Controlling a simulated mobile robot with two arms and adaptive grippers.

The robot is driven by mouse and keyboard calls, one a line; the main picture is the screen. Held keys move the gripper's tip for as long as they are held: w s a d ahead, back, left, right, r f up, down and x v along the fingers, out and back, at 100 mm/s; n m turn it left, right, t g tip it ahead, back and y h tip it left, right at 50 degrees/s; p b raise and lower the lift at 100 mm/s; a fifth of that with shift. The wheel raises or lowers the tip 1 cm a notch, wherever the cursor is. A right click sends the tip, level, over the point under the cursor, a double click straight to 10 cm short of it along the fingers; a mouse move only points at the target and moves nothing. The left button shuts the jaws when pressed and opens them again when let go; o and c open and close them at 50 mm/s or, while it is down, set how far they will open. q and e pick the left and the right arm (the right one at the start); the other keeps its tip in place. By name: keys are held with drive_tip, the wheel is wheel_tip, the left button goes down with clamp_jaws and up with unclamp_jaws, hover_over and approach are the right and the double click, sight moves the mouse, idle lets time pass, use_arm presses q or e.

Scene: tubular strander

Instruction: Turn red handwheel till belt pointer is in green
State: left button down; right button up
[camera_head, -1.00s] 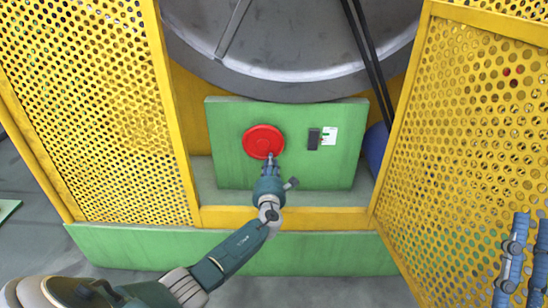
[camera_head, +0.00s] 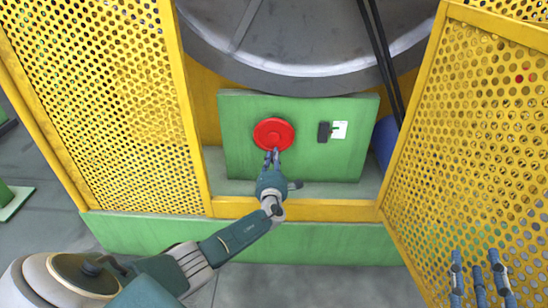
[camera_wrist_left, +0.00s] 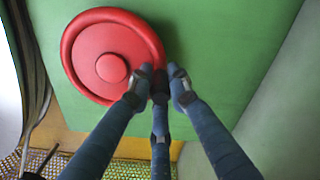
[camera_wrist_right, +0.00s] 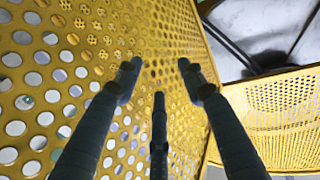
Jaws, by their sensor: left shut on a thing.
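The red handwheel (camera_head: 273,134) is on the green panel (camera_head: 240,165) below the large grey wheel. It also shows in the left wrist view (camera_wrist_left: 92,45). My left gripper (camera_head: 272,156) is at the wheel's lower rim. In the left wrist view, my left fingers (camera_wrist_left: 160,82) are closed around a short dark handle (camera_wrist_left: 160,88) at the rim. A small white gauge plate (camera_head: 340,130) is right of the handwheel; its pointer and green zone are too small to read. My right gripper (camera_head: 480,272) is empty, its fingers spread, by the right mesh.
A small dark block (camera_head: 323,132) is just left of the gauge plate. A yellow mesh guard (camera_head: 100,110) stands at left and a yellow mesh door (camera_head: 465,150) at right. Dark belts (camera_head: 383,55) run down beside the large grey wheel (camera_head: 300,55).

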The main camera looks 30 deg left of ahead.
use_arm(q)
drive_tip(key=shift+s+f, duration=0.1)
drive_tip(key=shift+f, duration=0.2)
drive_tip(key=c, duration=1.6)
unclamp_jaws()
drive_tip(key=shift+r, duration=0.15)
drive_tip(key=v, duration=1.2)
